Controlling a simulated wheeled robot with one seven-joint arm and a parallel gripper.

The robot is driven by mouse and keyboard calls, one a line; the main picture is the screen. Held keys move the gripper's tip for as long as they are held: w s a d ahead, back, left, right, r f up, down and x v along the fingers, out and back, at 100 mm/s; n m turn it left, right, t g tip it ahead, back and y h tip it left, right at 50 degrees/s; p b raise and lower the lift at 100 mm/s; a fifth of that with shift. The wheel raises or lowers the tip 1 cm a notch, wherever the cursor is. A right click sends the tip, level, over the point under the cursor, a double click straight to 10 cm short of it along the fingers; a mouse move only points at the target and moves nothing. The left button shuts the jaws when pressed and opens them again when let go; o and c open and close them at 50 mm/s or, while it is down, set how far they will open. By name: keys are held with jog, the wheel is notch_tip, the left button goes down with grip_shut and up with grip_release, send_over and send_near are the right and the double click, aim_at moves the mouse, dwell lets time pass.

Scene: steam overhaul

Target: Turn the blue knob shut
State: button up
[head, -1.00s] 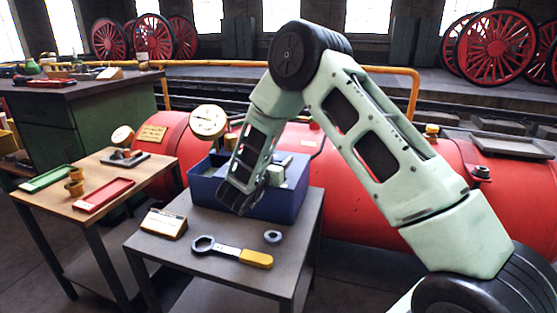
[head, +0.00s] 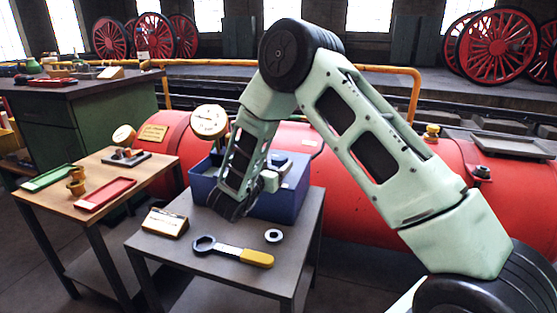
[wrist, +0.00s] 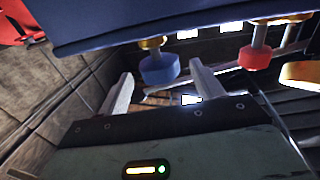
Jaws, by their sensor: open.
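The blue knob (wrist: 158,69) shows in the wrist view on a short brass-coloured stem, just below a broad dark-blue edge. My gripper (wrist: 161,74) is open, its two pale fingers apart. The knob appears between and just beyond the fingertips, with a visible gap on each side; I cannot tell the exact depth. No finger is seen touching it. In the head view my gripper (head: 232,207) is low at the front left of the blue bin (head: 283,203). The blue knob cannot be made out there, hidden by the arm or bin.
A red knob (wrist: 255,57) hangs right of the blue one in the wrist view, with a yellow part (wrist: 300,74) nearby. A wrench (head: 232,250), a ring (head: 273,236) and a small sign (head: 165,222) lie on the grey table (head: 200,274). A red boiler (head: 360,190) stands behind.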

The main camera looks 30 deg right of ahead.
jog(key=p+v, duration=0.1)
jog(key=v, duration=1.3)
